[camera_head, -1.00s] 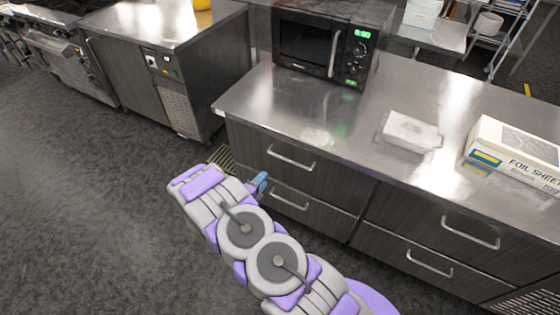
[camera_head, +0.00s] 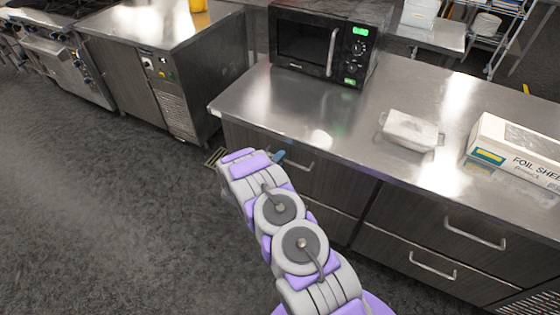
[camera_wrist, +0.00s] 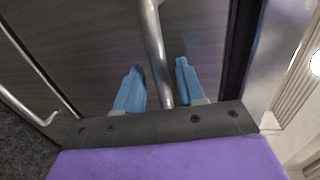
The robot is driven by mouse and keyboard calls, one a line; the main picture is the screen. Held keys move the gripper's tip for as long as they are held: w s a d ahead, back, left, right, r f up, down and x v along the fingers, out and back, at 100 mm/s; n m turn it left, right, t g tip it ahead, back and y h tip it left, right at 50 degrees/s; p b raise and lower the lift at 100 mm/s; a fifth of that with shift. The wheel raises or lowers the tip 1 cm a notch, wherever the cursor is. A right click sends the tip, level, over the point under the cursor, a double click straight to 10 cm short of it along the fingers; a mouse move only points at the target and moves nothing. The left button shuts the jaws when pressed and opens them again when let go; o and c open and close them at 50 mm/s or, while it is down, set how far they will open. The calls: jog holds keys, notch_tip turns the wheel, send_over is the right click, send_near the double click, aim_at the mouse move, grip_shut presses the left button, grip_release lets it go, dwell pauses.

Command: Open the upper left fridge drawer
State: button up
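The upper left drawer (camera_head: 335,182) is a dark wood-grain front under the steel counter, and it looks closed. Its metal bar handle (camera_head: 302,166) is partly hidden behind my arm in the head view. In the wrist view the handle (camera_wrist: 153,40) runs between the two blue fingers of my gripper (camera_wrist: 159,68). The fingers stand apart, one on each side of the bar, with visible gaps. I cannot tell how deep the bar sits between them. In the head view only a blue fingertip (camera_head: 279,156) shows, at the handle's left end.
The lower drawer's handle (camera_wrist: 28,105) is at the left of the wrist view. Two more drawers with bar handles (camera_head: 474,234) are on the right. A microwave (camera_head: 322,45), a white dish (camera_head: 411,130) and a foil box (camera_head: 515,150) stand on the counter (camera_head: 275,98). The floor at left is clear.

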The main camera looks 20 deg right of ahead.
jog(key=shift+w+d, duration=0.2)
jog(key=shift+d, duration=0.1)
jog(key=shift+c, duration=0.2)
grip_shut()
jog(key=shift+f, duration=0.1)
